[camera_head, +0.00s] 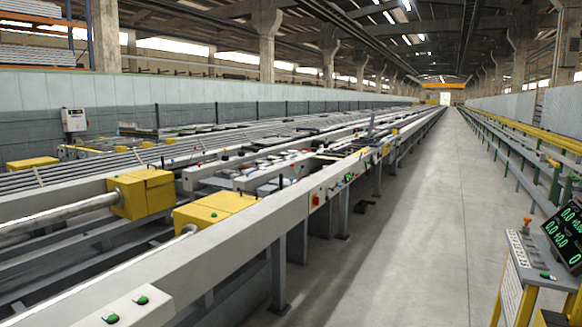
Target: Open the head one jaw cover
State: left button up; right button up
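Two yellow box-shaped housings sit along the near side of the long runout table (262,225). The left yellow housing (141,193) stands at the end of a round metal bar (60,214). The right yellow housing (214,208) is closer to the front rail, with a shorter bar at its lower left. Both look closed from here. I cannot tell which one is head one or which part is its jaw cover. Neither of my grippers is in view.
Two green buttons (142,300) are on the grey rail's near end. A red button (316,200) is farther along. A yellow console (520,275) with a green-digit screen (567,233) stands at the right.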

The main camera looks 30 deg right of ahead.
aim_at(226, 201)
jog(key=i+l+z, duration=1.15)
jog(key=i+z, duration=0.35)
jog(key=i+l, duration=0.1)
jog(key=i, duration=1)
jog(key=i+l+u, duration=0.1)
jog(key=i+u, duration=0.35)
jog(key=i+l+u, duration=0.2)
jog(key=u, duration=0.25)
jog(key=i+l+u, duration=0.6)
jog(key=l+u, duration=0.2)
jog(key=u, duration=0.15)
jog(key=i+l+u, duration=0.15)
jog(key=l+u, duration=0.75)
jog(key=l, duration=0.2)
jog(key=i, duration=0.05)
